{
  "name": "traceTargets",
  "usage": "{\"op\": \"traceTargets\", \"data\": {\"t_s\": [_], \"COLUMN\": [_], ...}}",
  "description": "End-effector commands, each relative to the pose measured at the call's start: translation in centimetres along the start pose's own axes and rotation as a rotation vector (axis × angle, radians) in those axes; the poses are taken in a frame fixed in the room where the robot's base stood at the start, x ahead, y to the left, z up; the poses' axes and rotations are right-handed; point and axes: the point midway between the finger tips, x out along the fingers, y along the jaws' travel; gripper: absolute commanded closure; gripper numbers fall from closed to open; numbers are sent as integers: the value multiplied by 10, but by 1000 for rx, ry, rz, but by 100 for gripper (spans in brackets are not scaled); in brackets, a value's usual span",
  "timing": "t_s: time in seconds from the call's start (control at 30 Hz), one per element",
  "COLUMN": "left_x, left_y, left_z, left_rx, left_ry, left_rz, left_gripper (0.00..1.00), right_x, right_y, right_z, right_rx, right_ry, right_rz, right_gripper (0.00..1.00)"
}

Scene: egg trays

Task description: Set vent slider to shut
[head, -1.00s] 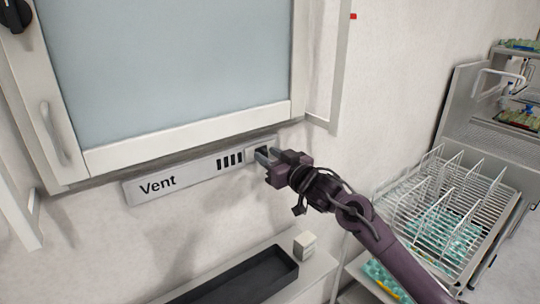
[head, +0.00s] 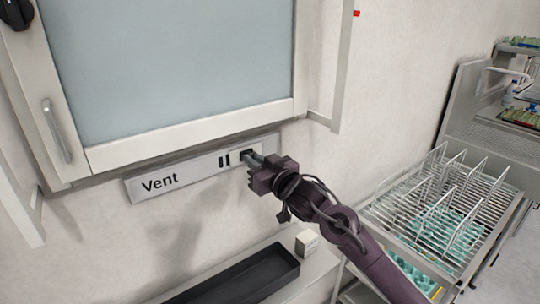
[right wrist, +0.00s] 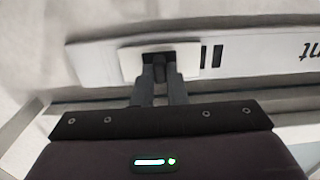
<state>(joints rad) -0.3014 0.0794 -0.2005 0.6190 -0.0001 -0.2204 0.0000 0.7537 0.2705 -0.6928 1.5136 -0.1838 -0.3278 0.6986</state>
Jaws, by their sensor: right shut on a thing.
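The vent panel (head: 198,175) is a grey strip marked "Vent" below the cabinet window; it also shows upside down in the right wrist view (right wrist: 240,57). Its slider is a pale plate (right wrist: 184,62) with a dark knob (right wrist: 156,68) in the middle. In the head view the slider (head: 237,151) sits right of two dark slots (head: 224,159) that show uncovered. My right gripper (head: 252,159) is at the slider, its fingers (right wrist: 160,75) shut on the knob. The part of the knob between the fingertips is hidden. My left gripper is not in view.
A cabinet with a glass window (head: 170,70) is above the panel. A ledge with a black tray (head: 235,280) and a small white block (head: 307,242) lies below. A wire rack (head: 430,210) stands to the right.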

Motion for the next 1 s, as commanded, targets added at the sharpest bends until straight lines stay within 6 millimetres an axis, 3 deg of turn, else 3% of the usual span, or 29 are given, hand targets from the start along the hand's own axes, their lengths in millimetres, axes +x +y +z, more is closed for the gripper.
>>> {"op": "traceTargets", "data": {"t_s": [0.1, 0.2, 0.53, 0.57, 0.7, 1.0], "left_x": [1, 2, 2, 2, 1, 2], "left_y": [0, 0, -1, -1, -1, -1], "left_z": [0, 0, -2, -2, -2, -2], "left_rx": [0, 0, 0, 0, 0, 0], "left_ry": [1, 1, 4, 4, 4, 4], "left_rz": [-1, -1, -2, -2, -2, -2], "left_gripper": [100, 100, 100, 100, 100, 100], "right_x": [0, 0, 0, 0, 0, -2], "right_y": [-26, -35, -39, -39, -39, -37], "right_z": [1, 0, 1, 1, 1, 1], "right_rx": [3, 2, 0, 0, 0, 0], "right_ry": [0, -1, -3, -3, -2, -2], "right_rz": [-3, 0, -3, -3, -2, 1], "right_gripper": [100, 100, 100, 84, 66, 65]}}
